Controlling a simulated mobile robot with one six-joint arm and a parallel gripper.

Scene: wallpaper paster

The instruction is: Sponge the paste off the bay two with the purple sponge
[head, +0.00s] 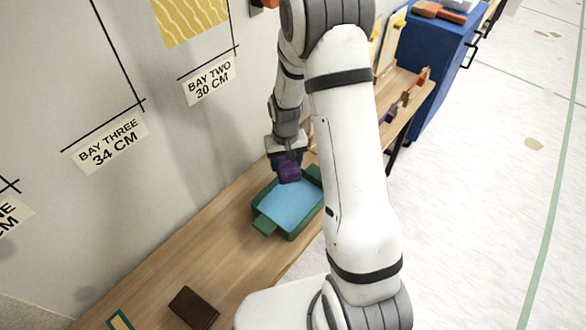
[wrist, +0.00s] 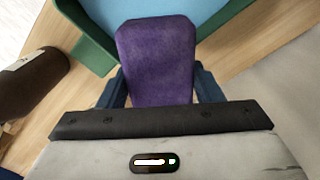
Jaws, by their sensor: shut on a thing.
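My gripper (wrist: 160,92) is shut on the purple sponge (wrist: 155,55), which sticks out beyond the fingers in the wrist view. In the head view the sponge (head: 289,172) hangs above the far end of a green tray (head: 264,223) with light blue water-like contents (head: 291,203). I cannot tell whether the sponge touches the tray. The bay two label (head: 208,81) is on the wall at upper left, reading 30 CM. Above it is a yellow wavy-patterned sheet (head: 190,18), cut off by the top edge. No paste can be made out on the bay.
The tray stands on a long wooden bench (head: 226,249) along the wall. A dark brown block (head: 194,307) lies at the near end. The bay three label (head: 104,143) is left of bay two. A blue cabinet (head: 437,58) stands beyond the bench; the floor at right is open.

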